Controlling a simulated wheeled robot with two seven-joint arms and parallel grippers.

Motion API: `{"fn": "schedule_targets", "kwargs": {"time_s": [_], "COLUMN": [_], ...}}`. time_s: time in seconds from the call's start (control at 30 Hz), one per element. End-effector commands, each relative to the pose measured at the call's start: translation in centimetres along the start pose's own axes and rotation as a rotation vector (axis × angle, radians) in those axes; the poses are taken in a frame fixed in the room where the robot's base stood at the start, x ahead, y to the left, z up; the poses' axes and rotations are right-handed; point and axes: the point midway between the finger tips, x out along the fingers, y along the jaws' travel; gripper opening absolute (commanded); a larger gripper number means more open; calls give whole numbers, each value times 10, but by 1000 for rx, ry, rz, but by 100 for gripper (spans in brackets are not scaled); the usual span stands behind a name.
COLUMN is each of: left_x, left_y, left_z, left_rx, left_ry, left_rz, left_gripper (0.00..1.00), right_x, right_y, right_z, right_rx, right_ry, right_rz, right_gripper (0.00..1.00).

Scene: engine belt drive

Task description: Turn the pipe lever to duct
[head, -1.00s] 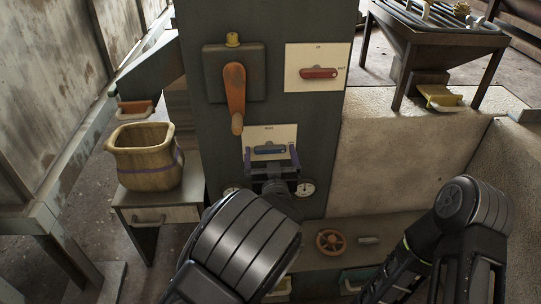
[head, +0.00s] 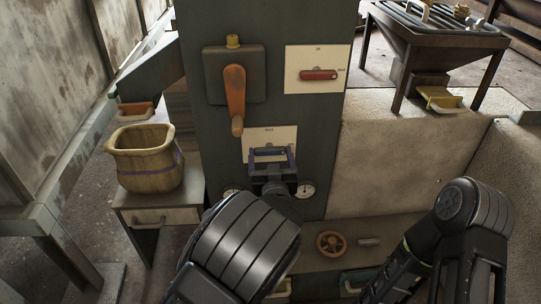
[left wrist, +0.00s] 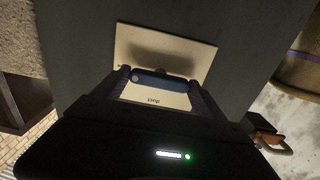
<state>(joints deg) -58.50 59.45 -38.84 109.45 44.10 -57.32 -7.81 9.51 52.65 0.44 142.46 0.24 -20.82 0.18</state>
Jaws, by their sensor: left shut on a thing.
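A blue lever (head: 267,153) lies about level on a white label plate (head: 286,137) on the front of the dark column. My left gripper (head: 271,155) reaches up to it from below and is shut on it. In the left wrist view the blue lever (left wrist: 163,81) spans between my two finger pads, and the plate (left wrist: 190,57) carries a small word that looks like "duct". The fingers partly hide the lever in the head view. A red lever (head: 319,75) lies level on a second white plate (head: 318,56) at the upper right. My right gripper is not visible.
An orange handle (head: 234,95) hangs on a dark box left of the plates. Two small gauges flank my left wrist, the right one (head: 305,191) showing best. A handwheel (head: 329,243) sits lower right. A wooden pot (head: 148,165) stands on a small cabinet at left.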

Motion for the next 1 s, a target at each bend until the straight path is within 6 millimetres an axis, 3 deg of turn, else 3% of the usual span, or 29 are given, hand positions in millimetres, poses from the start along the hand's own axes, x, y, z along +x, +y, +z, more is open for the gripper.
{"fn": "schedule_targets", "kwargs": {"time_s": [0.47, 1.0], "left_x": [0, 0], "left_y": [0, -1], "left_z": [2, 5], "left_rx": [-116, -569], "left_ry": [0, 2], "left_rz": [0, -1], "left_gripper": [41, 41], "right_x": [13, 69], "right_y": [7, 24], "right_z": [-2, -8], "right_rx": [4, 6], "right_ry": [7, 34], "right_rz": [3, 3], "right_gripper": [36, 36]}}
